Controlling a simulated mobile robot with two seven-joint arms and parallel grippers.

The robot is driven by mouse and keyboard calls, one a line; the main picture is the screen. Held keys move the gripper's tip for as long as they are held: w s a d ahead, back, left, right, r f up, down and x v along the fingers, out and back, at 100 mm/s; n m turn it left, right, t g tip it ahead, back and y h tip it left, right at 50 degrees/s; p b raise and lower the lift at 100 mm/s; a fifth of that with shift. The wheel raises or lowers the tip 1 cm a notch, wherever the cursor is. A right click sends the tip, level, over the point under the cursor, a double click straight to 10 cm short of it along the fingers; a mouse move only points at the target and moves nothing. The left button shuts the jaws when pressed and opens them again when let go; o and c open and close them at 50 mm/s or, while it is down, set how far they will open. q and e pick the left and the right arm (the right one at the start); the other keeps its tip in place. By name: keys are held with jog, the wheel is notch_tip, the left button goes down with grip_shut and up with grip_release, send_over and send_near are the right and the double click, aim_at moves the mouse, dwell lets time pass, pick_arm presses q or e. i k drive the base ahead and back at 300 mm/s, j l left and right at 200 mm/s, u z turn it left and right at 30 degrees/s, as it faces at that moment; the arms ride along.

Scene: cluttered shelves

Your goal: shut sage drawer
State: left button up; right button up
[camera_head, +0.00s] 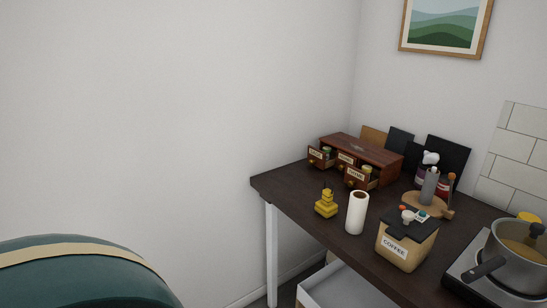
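A small reddish-brown wooden drawer box (368,151) stands at the back left of the dark counter. It has three small labelled drawers. The left drawer (319,158) is pulled out, with something greenish inside. The right drawer (358,178) is also pulled out, with a jar showing in it. The middle drawer (345,161) sits between them; how far out it is, I cannot tell. The labels are too small to read surely, so I cannot tell which drawer is sage. Neither of my grippers is in view.
On the dark counter (300,199), a yellow figure (326,204), a white paper roll (357,213) and a coffee box (401,248) stand before the drawer box. A pot (513,262) sits at right. A teal rounded shape (80,280) fills the lower left.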

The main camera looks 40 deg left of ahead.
aim_at(317, 157)
jog(key=u, duration=1.1)
jog(key=j+z, duration=0.15)
jog(key=k+j, duration=0.05)
